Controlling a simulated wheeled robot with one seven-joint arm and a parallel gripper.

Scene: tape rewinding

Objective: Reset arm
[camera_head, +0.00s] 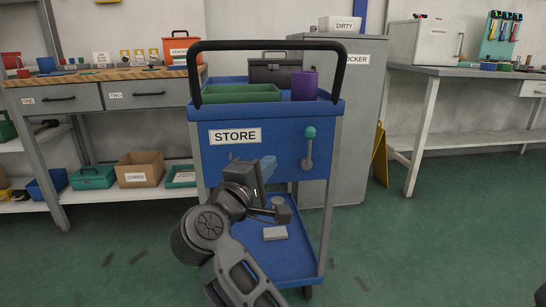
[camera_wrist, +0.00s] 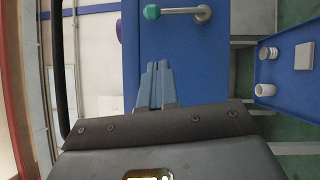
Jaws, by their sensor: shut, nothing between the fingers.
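My gripper (camera_head: 266,168) is in front of the blue cart's STORE panel (camera_head: 262,149), at the end of my raised arm. In the wrist view the gripper fingers (camera_wrist: 155,80) are blue-grey, close together and empty, pointing towards the blue panel. A crank handle with a teal knob (camera_head: 310,132) sticks out of the panel to the right of the gripper. The knob also shows in the wrist view (camera_wrist: 152,12), apart from the fingers.
The cart top holds a green tray (camera_head: 240,93), a dark toolbox (camera_head: 275,71) and a purple cup (camera_head: 304,86). A grey block (camera_head: 275,233) lies on the lower blue shelf. A workbench (camera_head: 110,75) stands left, a grey locker (camera_head: 352,110) behind. Green floor is open at right.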

